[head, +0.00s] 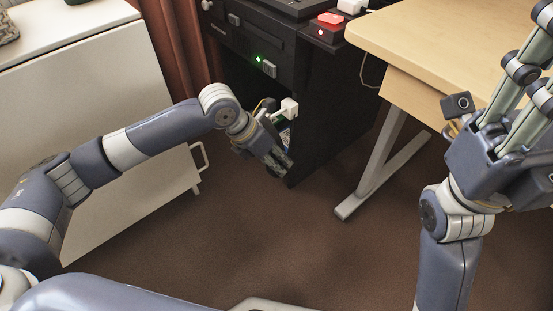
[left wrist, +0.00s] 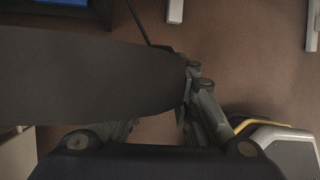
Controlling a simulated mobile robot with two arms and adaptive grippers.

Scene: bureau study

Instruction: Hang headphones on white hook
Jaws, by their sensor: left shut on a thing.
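My left gripper (head: 272,158) points down beside the dark desk unit, in the middle of the head view. In the left wrist view a broad, dark, rounded thing reaches from the left edge to the gripper's finger (left wrist: 205,105). It looks like part of the headphones (left wrist: 90,80), close to the camera, and the gripper is shut on it. The headphones cannot be made out in the head view. A small white block that may be the white hook (head: 289,107) shows just above the left gripper. My right gripper (head: 525,80) is raised at the right, its fingertips partly cut off.
The black desk unit (head: 330,110) stands behind the left gripper. A pale wooden desk (head: 450,40) with a grey leg (head: 370,175) is at the right. A white cabinet (head: 110,90) with a handle stands at the left. The brown floor between them is clear.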

